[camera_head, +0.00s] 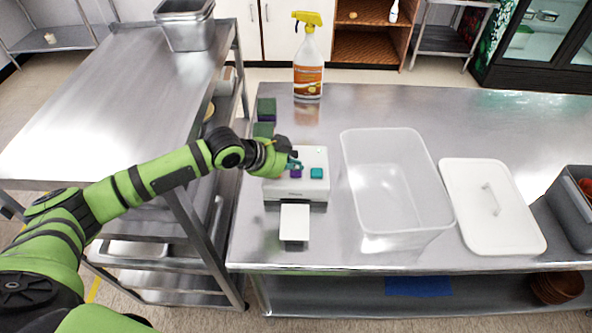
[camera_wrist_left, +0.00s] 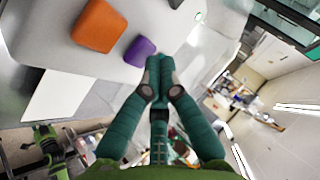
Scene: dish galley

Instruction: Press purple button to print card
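The light grey card machine (camera_head: 312,189) stands on the steel counter. Its purple button (camera_head: 295,173) shows just below my left gripper (camera_head: 295,164), with a teal button (camera_head: 317,173) to its right. In the left wrist view the purple button (camera_wrist_left: 140,51) lies just beyond and left of the gripper's fingertips (camera_wrist_left: 159,68), beside an orange button (camera_wrist_left: 98,25). The fingertips are together with nothing seen between them; a gap to the purple button shows. The orange button is hidden in the head view. A white flat square (camera_head: 294,223) lies at the machine's front. My right gripper is out of view.
A clear open bin (camera_head: 395,190) stands right of the machine, then a white lid (camera_head: 492,205) and a grey bin (camera_head: 567,205). Green sponges (camera_head: 266,110) and a spray bottle (camera_head: 308,65) stand behind. A steel cart (camera_head: 110,90) is at left.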

